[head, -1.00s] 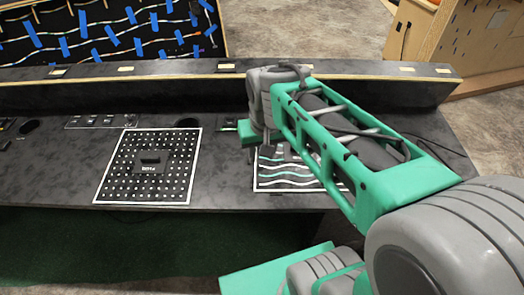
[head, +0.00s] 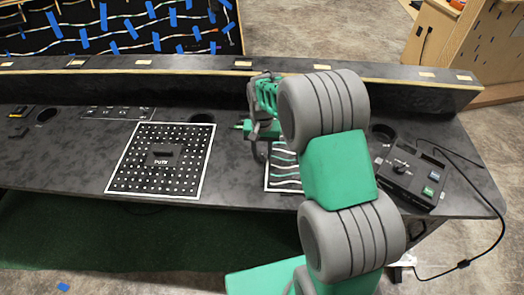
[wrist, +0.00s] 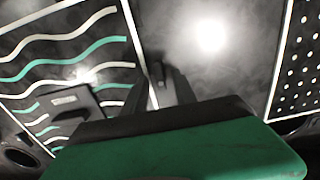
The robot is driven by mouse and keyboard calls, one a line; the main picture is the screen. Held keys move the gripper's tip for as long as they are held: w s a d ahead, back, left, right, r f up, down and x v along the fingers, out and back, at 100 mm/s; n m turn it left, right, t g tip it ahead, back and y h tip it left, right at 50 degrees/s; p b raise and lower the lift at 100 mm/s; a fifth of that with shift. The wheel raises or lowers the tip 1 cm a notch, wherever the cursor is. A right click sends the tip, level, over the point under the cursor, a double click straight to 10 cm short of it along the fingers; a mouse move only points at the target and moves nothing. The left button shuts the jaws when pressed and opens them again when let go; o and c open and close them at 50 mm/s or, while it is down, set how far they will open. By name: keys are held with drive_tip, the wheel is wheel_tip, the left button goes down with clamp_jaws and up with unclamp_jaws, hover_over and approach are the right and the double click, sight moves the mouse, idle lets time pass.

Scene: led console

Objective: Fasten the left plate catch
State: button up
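The left plate (head: 203,170) is a white-edged black panel of white dots on the console. A dark raised block (head: 161,155) with a small white label sits in its middle; I cannot tell whether this is the catch. In the wrist view the dotted plate (wrist: 299,65) shows at the right edge. My gripper (head: 262,152) is right of that plate, above the left side of the wavy-line plate (head: 284,180), and apart from the dotted plate. In the wrist view my two dark fingers (wrist: 160,92) stand apart, with a small dark piece (wrist: 157,73) showing between them.
A black control box (head: 409,176) with a knob, coloured buttons and a cable lies at right. A raised ledge (head: 200,66) runs along the console's back. A dark labelled block (wrist: 68,103) shows on the wavy plate in the wrist view. The surface between the plates is clear.

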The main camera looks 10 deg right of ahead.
clamp_jaws()
idle(0.3)
idle(0.3)
